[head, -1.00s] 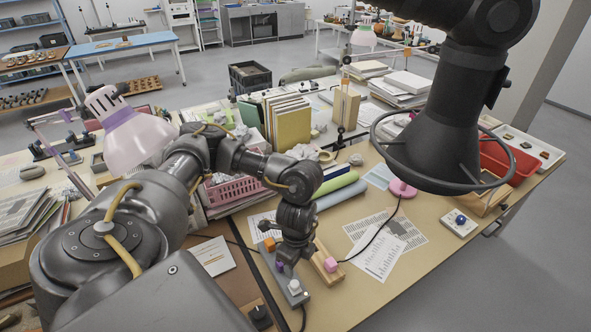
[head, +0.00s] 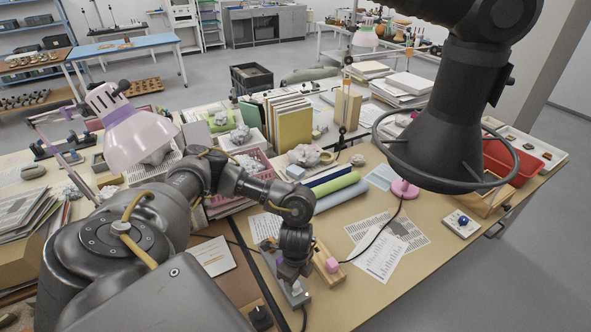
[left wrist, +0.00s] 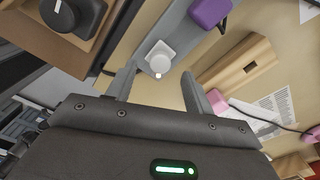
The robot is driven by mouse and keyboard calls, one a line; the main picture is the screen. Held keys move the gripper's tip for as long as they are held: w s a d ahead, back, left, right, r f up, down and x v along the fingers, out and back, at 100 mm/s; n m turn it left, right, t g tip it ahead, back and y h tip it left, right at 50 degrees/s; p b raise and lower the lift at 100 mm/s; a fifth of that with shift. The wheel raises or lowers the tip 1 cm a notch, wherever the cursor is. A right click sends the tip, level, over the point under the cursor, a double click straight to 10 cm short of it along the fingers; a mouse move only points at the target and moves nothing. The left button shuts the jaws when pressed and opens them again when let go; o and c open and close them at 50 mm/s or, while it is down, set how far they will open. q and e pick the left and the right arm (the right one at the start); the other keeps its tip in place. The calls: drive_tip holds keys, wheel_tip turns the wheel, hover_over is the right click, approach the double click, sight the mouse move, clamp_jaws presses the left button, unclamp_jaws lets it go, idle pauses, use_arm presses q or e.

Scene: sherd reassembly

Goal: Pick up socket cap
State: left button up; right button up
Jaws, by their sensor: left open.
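A grey bar (left wrist: 185,35) lies on the table and shows in part beneath my left gripper in the head view (head: 301,299). A small whitish cap (left wrist: 155,58) stands on the bar, probably the socket cap. A purple cap (left wrist: 210,11) sits farther along the bar. My left gripper (left wrist: 157,80) is open and points down at the bar. In the left wrist view the whitish cap shows just past the gap between the fingertips, with no visible grip on it. In the head view my left gripper (head: 291,278) hides most of the bar and its caps.
A wooden block (head: 326,263) with a pink piece (head: 332,265) stands close to the right. Printed sheets (head: 385,255) and a black cable lie beyond it. A black knob (head: 260,317) is at the near left. The table's right front is clear.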

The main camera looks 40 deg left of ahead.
sight(295, 288)
use_arm(q)
drive_tip(key=shift+a+f, duration=0.1)
drive_tip(key=shift+f, duration=1.3)
drive_tip(key=shift+c, duration=0.4)
drive_tip(key=c, duration=1)
